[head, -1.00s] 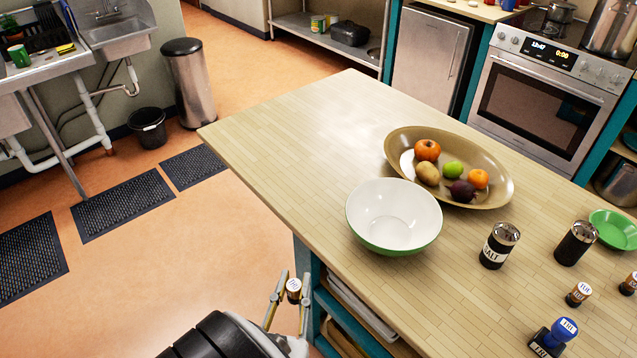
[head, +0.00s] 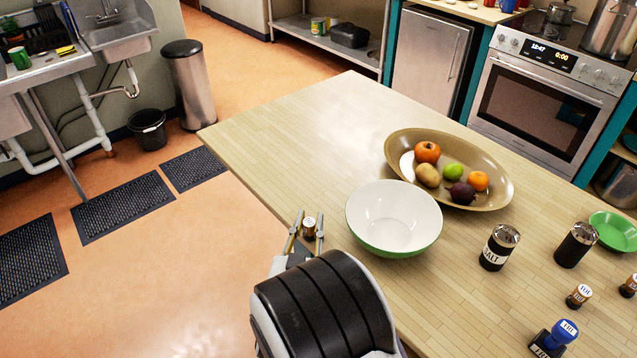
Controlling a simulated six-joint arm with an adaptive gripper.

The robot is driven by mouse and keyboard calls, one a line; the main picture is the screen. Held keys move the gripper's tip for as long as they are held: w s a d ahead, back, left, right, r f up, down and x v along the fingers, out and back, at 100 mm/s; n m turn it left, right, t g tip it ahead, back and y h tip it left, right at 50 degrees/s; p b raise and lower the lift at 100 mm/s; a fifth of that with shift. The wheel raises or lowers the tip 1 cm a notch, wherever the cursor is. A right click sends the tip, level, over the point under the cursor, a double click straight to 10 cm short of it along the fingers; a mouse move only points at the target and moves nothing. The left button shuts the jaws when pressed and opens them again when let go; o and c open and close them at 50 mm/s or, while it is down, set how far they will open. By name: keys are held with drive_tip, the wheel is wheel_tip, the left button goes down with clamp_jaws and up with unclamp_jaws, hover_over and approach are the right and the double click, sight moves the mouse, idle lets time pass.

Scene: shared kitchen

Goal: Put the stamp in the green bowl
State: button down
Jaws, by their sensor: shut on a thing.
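My gripper (head: 309,219) is shut on a small brown round stamp (head: 308,230) with a white printed top. It is at the table's left edge, to the left of a large bowl (head: 400,248) with a green outside and white inside, apart from it. This bowl looks empty. A smaller all-green bowl (head: 614,231) lies at the right edge of the view. Similar small brown stamps stand on the table at the right, one of them near the front (head: 579,296). A blue-handled stamp (head: 554,339) stands at the lower right.
A tan oval dish (head: 400,150) of fruit and vegetables sits just behind the large bowl. A salt shaker (head: 500,247) and a dark shaker (head: 576,244) stand to its right. The table's far left part (head: 300,130) is clear.

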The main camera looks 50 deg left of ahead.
drive_tip(key=x, duration=0.9)
drive_tip(key=shift+w, duration=0.1)
drive_tip(key=shift+x, duration=1.25)
drive_tip(key=shift+w+a+r, duration=0.1)
drive_tip(key=shift+w+a, duration=0.4)
drive_tip(key=c, duration=1.8)
unclamp_jaws()
drive_tip(key=shift+f, duration=0.25)
drive_tip(key=shift+s+d, duration=0.1)
